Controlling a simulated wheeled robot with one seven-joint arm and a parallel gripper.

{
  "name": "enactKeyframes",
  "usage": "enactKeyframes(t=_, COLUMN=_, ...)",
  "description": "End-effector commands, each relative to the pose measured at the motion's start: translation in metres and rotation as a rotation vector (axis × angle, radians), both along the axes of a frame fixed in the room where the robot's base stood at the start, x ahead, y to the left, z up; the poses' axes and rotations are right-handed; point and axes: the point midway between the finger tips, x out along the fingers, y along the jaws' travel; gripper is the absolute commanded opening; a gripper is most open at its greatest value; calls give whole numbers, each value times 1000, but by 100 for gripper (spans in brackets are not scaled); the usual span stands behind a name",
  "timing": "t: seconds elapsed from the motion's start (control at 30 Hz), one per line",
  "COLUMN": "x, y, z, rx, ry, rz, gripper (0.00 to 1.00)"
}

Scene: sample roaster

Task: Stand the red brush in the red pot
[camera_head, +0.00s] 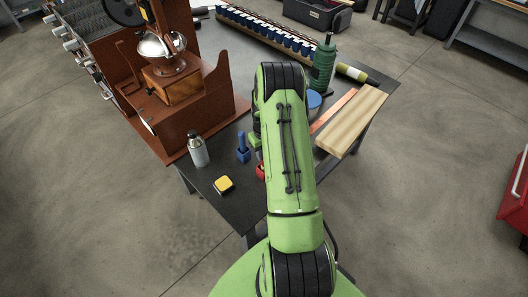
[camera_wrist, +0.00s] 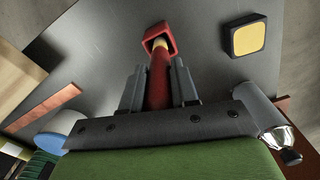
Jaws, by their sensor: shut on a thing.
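My gripper (camera_wrist: 158,82) is in the wrist view, its two grey fingers on either side of the red brush (camera_wrist: 158,92) and shut on it. The brush is a red handle with a tan part at its far end. That tan end overlaps the square opening of the red pot (camera_wrist: 171,38); I cannot tell how deep it is inside, or whether it is only above. In the head view, a little of the red pot (camera_head: 260,172) shows at the left edge of my green arm. The arm hides the brush and most of my gripper there.
A blue brush in a blue pot (camera_head: 242,154), a yellow-topped block (camera_head: 223,185) and a silver bottle (camera_head: 197,150) stand left of my arm. A wooden board (camera_head: 352,122), an orange strip (camera_head: 333,110) and a green bottle (camera_head: 323,65) are right. The brown roaster (camera_head: 190,122) is back left.

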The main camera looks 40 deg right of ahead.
Motion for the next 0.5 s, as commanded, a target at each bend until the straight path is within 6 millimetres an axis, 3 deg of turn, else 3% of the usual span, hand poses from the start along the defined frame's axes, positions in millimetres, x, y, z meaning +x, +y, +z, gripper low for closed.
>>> enactKeyframes(t=0.5, x=0, y=0, z=-15, rx=0, ry=0, rz=0, gripper=0)
